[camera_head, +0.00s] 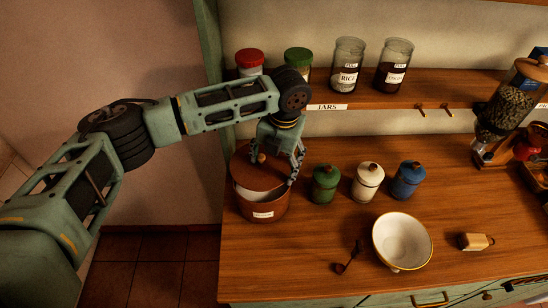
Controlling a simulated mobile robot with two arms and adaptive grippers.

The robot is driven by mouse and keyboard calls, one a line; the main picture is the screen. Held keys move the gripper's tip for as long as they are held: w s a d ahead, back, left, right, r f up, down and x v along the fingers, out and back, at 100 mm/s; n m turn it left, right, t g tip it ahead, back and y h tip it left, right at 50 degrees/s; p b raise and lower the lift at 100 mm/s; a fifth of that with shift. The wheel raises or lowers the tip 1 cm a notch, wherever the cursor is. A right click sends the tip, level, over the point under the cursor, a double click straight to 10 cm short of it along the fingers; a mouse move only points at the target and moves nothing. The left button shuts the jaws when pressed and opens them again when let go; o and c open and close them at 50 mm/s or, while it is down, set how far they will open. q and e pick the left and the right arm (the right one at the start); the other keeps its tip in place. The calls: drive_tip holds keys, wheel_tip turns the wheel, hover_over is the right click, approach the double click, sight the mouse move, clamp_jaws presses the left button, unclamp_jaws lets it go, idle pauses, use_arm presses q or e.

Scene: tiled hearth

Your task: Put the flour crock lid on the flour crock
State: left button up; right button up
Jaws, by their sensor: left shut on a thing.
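The flour crock (258,207) is a reddish-brown round pot with a white label, standing at the left end of the wooden counter. Its pale inside shows at the front, below the lid. The flour crock lid (245,172) is a brown disc over the crock's mouth, with a gap at the front, so it does not look seated. My left gripper (277,165) comes down over the lid's right part and is shut on the lid. Its fingers partly hide the lid, and the exact grip is hard to see. My right gripper is not in view.
Green (325,183), white (367,182) and blue (407,180) lidded canisters stand right of the crock. A white bowl (402,241), a dark scoop-like utensil (348,257) and a wooden block (476,241) lie in front. Jars stand on the shelf (375,95) above. The front-left counter is clear.

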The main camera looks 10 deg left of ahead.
sight(275, 168)
use_arm(q)
drive_tip(key=shift+f+b, duration=0.7)
drive_tip(key=shift+f, duration=1.45)
drive_tip(key=shift+r+p, duration=0.15)
drive_tip(key=shift+p, duration=0.25)
drive_tip(key=shift+p, duration=0.35)
drive_tip(key=shift+f+b, duration=0.45)
drive_tip(key=shift+f, duration=0.6)
